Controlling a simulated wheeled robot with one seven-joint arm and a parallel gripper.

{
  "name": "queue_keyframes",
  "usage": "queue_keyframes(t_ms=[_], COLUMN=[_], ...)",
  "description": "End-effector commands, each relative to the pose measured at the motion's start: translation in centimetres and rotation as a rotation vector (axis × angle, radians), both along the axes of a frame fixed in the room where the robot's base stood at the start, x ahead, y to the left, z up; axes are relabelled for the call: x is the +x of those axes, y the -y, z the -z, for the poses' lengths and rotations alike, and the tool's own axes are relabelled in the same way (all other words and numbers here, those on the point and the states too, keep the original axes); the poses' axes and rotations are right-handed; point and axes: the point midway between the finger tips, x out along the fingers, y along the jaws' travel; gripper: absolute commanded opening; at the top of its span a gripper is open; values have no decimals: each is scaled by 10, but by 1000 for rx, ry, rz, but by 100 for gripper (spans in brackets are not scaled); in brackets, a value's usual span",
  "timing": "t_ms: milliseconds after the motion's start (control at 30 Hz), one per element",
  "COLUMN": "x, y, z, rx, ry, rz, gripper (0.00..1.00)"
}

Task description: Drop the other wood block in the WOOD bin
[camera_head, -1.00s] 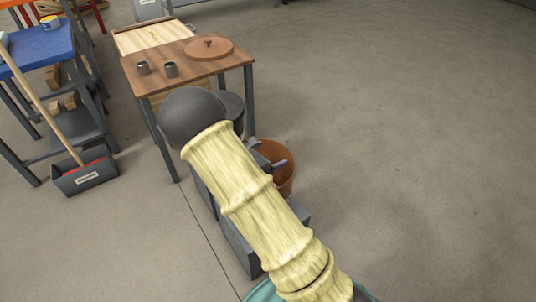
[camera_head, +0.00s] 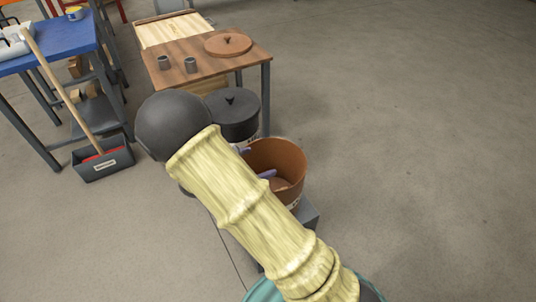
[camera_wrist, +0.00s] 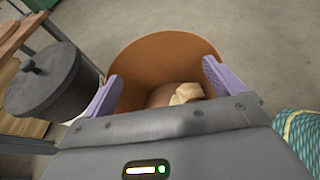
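The orange-brown bin (camera_head: 290,160) stands at the centre of the head view; its label is mostly hidden. In the wrist view the bin (camera_wrist: 150,48) opens below my gripper (camera_wrist: 165,88). My gripper's two purple fingers are wide apart, with nothing clasped between them. A light wood block (camera_wrist: 186,93) shows between the fingers and appears to be down inside the bin, clear of both. I cannot tell whether it rests on the bottom. In the head view my arm hides most of my gripper; one purple finger shows at the bin's mouth. The block is not visible there.
A dark lidded bin (camera_head: 232,118) stands next to the orange-brown one. A wooden table (camera_head: 205,68) behind holds two dark cups and a round brown lid (camera_head: 228,44). A labelled dustpan box (camera_head: 103,163) with a broom is at left. Open floor lies to the right.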

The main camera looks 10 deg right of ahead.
Motion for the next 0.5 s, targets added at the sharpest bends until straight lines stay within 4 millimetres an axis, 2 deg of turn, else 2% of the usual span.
queue_keyframes(t_ms=[100,233,500], x=[-11,-20,-26], y=[-21,-36,-45], z=[-12,-19,-21], rx=[1,1,-1], ry=[0,1,0], rz=[-5,-3,1], gripper=[95,95,95])
